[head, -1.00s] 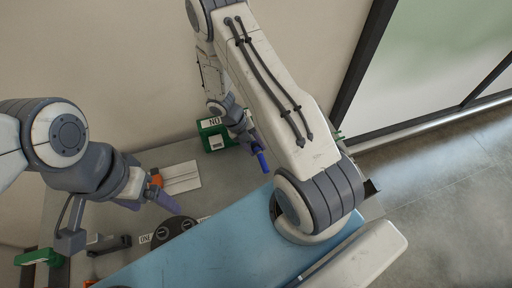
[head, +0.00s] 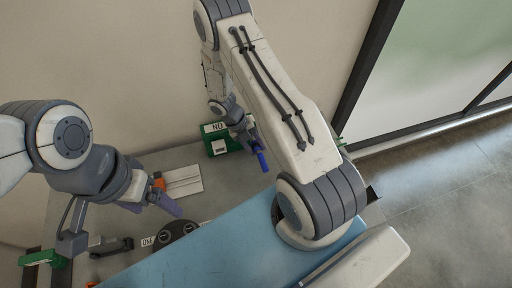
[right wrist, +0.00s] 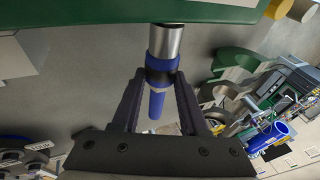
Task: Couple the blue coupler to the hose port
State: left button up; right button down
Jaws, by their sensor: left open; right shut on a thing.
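The blue coupler (right wrist: 158,72) is between the fingers of my right gripper (right wrist: 155,100) in the right wrist view, which is shut on it. A silver cylinder (right wrist: 165,41) lies in line with the coupler, against the green surface at the top; I cannot tell whether it belongs to the coupler or the hose port. In the head view, the blue end (head: 262,160) sticks out from the right gripper (head: 250,138), beside the green box (head: 222,141). My left gripper (head: 168,205) is open and empty over the bench. The hose port is not clearly made out.
The grey bench (head: 215,183) has a white plate (head: 182,181) with an orange part (head: 158,181) beside it. A dark round part (head: 177,231) and another green box (head: 42,258) stand nearer. A blue panel (head: 220,245) fills the front.

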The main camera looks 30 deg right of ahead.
jog(key=shift+c, duration=1.7)
grip_release()
jog(key=shift+w, duration=0.1)
jog(key=shift+w+a+r, duration=0.1)
jog(key=shift+w+r, duration=0.05)
jog(key=shift+r, duration=0.15)
jog(key=b+v, duration=0.3)
jog(key=v, duration=0.6)
jog(key=shift+r, duration=0.35)
jog(key=shift+a, duration=0.15)
